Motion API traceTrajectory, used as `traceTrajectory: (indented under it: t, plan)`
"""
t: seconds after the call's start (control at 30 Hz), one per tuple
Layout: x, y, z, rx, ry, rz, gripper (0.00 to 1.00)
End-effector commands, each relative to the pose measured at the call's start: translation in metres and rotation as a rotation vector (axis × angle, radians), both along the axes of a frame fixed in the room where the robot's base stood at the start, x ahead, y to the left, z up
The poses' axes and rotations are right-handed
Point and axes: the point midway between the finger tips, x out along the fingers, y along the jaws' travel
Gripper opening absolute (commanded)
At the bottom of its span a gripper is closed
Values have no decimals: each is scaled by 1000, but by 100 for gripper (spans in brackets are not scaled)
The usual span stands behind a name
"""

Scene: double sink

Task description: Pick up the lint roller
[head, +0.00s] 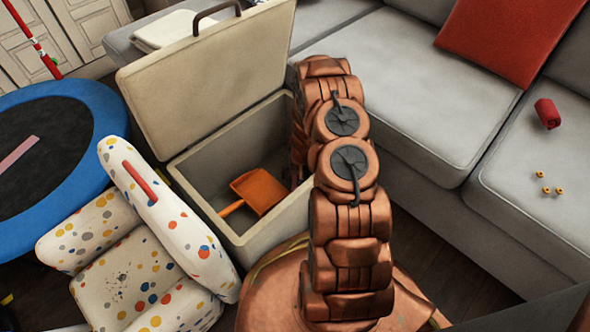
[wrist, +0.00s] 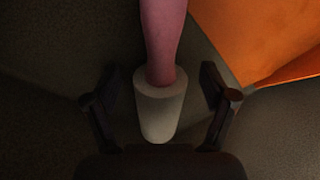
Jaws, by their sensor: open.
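The lint roller shows in the wrist view, with a pale cylindrical roller head (wrist: 160,108) and a pinkish handle (wrist: 164,40) running up out of the picture. My gripper (wrist: 158,92) is open, one finger on each side of the roller head. I see gaps between the fingers and the roller; how far it lies in depth from the fingertips I cannot tell. In the head view my arm reaches down into the open storage box (head: 190,190) and hides the gripper and the lint roller.
An orange dustpan (head: 260,190) lies in the box; it is also close on the right in the wrist view (wrist: 262,40). The box's raised lid (head: 205,75) stands behind. A spotted chair (head: 130,250) and blue-rimmed trampoline (head: 105,115) are left, a grey sofa (head: 430,110) right.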

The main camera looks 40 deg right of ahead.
Motion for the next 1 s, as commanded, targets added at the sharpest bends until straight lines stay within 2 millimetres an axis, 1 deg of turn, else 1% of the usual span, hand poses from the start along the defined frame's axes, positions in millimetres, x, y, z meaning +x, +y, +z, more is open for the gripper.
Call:
traceTrajectory:
  t: [0.07, 0.1, 0.7, 0.73, 0.77, 0.8, 1.0]
  plan:
    - [0, 0, 1, 0, 0, 0, 84]
    - [0, 0, 1, 0, 0, 0, 82]
    - [0, 0, 1, -1, -1, 0, 19]
    - [0, 0, 1, -1, -1, 0, 16]
    - [0, 0, 1, -1, -1, 0, 15]
    - [0, 0, 1, -1, -1, 0, 9]
    - [0, 0, 3, -1, -1, 0, 9]
